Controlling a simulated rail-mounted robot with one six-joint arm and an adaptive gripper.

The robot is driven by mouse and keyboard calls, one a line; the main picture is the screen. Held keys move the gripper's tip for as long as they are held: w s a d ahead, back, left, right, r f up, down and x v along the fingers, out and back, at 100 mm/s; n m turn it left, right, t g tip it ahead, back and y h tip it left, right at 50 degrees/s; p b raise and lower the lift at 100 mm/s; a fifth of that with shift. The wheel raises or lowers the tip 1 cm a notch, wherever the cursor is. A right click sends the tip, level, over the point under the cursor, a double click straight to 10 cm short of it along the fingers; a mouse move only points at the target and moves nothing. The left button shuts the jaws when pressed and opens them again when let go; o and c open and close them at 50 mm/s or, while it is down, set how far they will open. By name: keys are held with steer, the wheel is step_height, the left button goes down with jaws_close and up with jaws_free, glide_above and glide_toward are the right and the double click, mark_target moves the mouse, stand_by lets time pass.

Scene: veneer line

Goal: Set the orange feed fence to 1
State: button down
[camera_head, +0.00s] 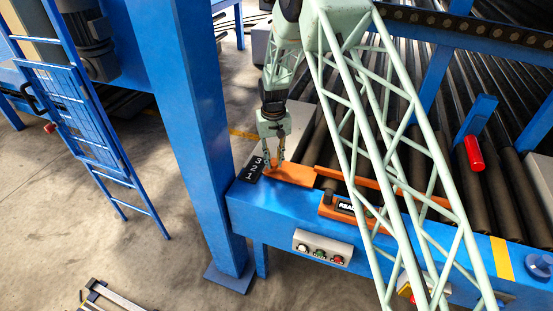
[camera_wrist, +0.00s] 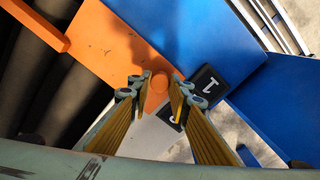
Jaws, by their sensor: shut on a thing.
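The orange feed fence (camera_head: 297,174) lies on the blue frame at the left end of the rollers. It also shows in the wrist view (camera_wrist: 110,35), with a round orange knob (camera_wrist: 158,80) at its edge. My gripper (camera_head: 274,166) points down at the fence's left end; in the wrist view its fingers (camera_wrist: 159,88) stand on both sides of the knob, shut on it. A black number plate (camera_head: 252,169) with white 3, 2, 1 lies just left of the fence. In the wrist view the 1 of the plate (camera_wrist: 208,84) is clear; another numeral is partly hidden by a finger.
An orange bracket with a lettered black plate (camera_head: 345,207) sits on the frame. A button box (camera_head: 323,248) is on the front face. A blue post (camera_head: 190,120) stands close left of my gripper. A red cylinder (camera_head: 473,153) stands at the right.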

steer(key=shift+s+a+b, duration=0.25)
steer(key=shift+s, duration=0.6)
steer(key=shift+s+a+b, duration=0.25)
steer(key=shift+s+b, duration=0.05)
steer(key=shift+s, duration=0.6)
steer(key=shift+s+a+b, duration=0.25)
steer(key=shift+s, duration=0.6)
steer(key=c, duration=2.4)
jaws_free()
steer(key=shift+s+a, duration=0.1)
steer(key=shift+a, duration=0.05)
steer(key=shift+r, duration=0.15)
step_height(320, 180, up, 12)
steer(key=shift+f, duration=0.15)
